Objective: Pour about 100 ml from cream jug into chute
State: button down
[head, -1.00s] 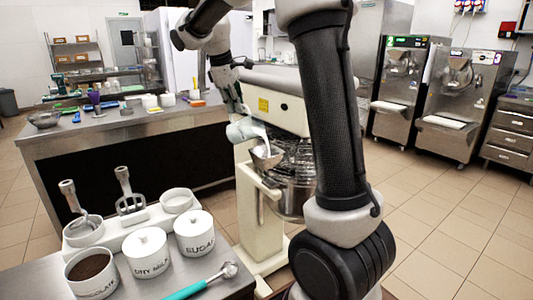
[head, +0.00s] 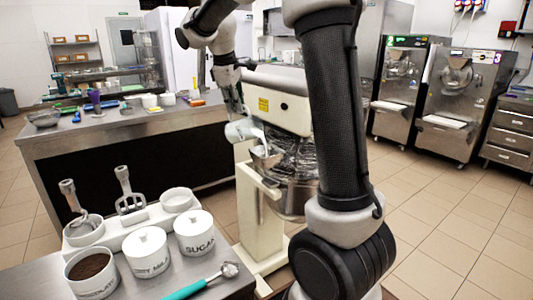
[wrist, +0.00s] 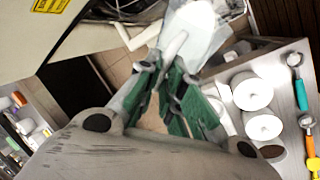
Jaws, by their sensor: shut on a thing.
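The cream jug (head: 243,131) is pale and tilted, its mouth toward the metal chute (head: 266,160) on the mixer's side. A white streak shows at the jug's lip just above the chute; I cannot tell how much cream is flowing. My gripper (head: 237,108) is shut on the jug, above and left of the chute. In the wrist view the green-padded fingers of my gripper (wrist: 163,75) close at the jug (wrist: 193,32), which shows pale and partly see-through with white inside. The exact grip point and the cream level are hard to make out.
The cream-coloured mixer (head: 285,108) stands behind the chute, with a wire-guarded bowl (head: 298,165) beside it. A near counter (head: 230,285) holds lidded canisters (head: 194,232) and a teal-handled scoop (head: 200,284). A long counter (head: 60,145) stands at left. Open floor lies at right.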

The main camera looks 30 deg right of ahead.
aim_at(229, 124)
jog(key=shift+s+d+t, duration=0.3)
jog(key=shift+s+t, duration=0.15)
jog(key=shift+t, duration=0.05)
dwell(0.6)
jog(key=w+a+f+g, duration=0.1)
jog(key=w+a+f+g+h, duration=0.1)
jog(key=w+g, duration=0.1)
jog(key=shift+a+n+h, duration=0.15)
jog(key=shift+n+h, duration=0.15)
jog(key=shift+w+a+g+h, duration=0.1)
jog(key=shift+w+g+h, duration=0.2)
jog(key=shift+g+h, duration=0.1)
jog(key=shift+s+r, duration=0.1)
jog(key=shift+s, duration=0.1)
jog(key=shift+w, duration=0.1)
jog(key=shift+w+a+f+g+h, duration=0.3)
jog(key=shift+w+g+h, duration=0.2)
jog(key=shift+g, duration=0.3)
